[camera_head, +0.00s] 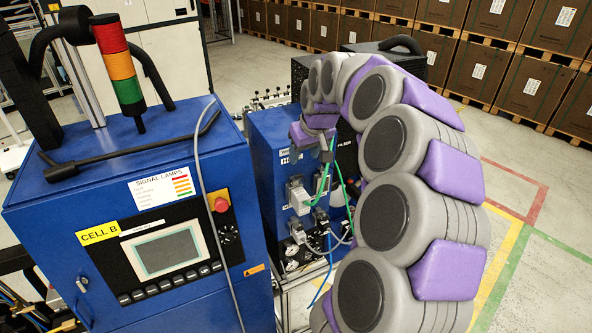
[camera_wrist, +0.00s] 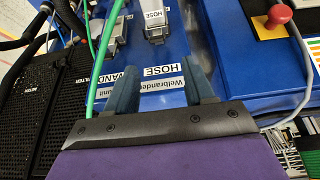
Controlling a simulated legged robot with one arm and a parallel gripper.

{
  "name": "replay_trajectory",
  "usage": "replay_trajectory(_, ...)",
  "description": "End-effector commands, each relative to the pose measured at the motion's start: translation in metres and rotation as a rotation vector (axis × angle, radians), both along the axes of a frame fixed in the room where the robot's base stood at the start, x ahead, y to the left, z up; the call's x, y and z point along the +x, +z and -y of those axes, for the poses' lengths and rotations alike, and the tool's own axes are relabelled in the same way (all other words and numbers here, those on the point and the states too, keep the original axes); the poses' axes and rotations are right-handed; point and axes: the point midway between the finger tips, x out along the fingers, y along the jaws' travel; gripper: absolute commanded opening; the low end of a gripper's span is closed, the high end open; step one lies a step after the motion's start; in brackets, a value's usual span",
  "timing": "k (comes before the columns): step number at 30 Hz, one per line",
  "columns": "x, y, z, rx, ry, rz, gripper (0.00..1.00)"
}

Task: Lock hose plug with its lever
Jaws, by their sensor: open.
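The blue pump unit (camera_head: 268,165) stands right of the control cabinet in the head view. Grey connector plugs, one (camera_head: 298,196) high on its front face, have green and blue hoses near them. In the wrist view a grey connector (camera_wrist: 156,30) shows beside a HOSE label, and another grey connector (camera_wrist: 117,38) is left of it. I cannot make out the lever or whether it is closed. My gripper (camera_wrist: 158,84) is open and empty, its two fingers apart over the blue face, with the connectors beyond the fingertips. In the head view my gripper (camera_head: 325,150) is above the upper connector, partly hidden.
A green hose (camera_wrist: 96,62) runs left of my fingers. The blue control cabinet (camera_head: 140,215) with its red knob (camera_head: 221,205) stands close on the left. Black perforated panels (camera_wrist: 57,105) flank the unit. Floor on the right (camera_head: 545,255) is clear.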

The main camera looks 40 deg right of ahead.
Motion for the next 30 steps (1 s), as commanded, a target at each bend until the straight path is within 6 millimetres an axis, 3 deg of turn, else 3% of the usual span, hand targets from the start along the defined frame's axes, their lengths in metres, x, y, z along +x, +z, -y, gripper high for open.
replay_trajectory(6, 0.015, -0.041, -0.002, 0.003, 0.002, -0.007, 0.53)
replay_trajectory(15, 0.031, -0.078, -0.007, -0.008, 0.002, -0.003, 0.53)
replay_trajectory(28, 0.037, -0.092, 0.007, 0.0, 0.0, -0.001, 0.53)
replay_trajectory(30, 0.036, -0.091, 0.006, 0.0, 0.0, -0.001, 0.48)
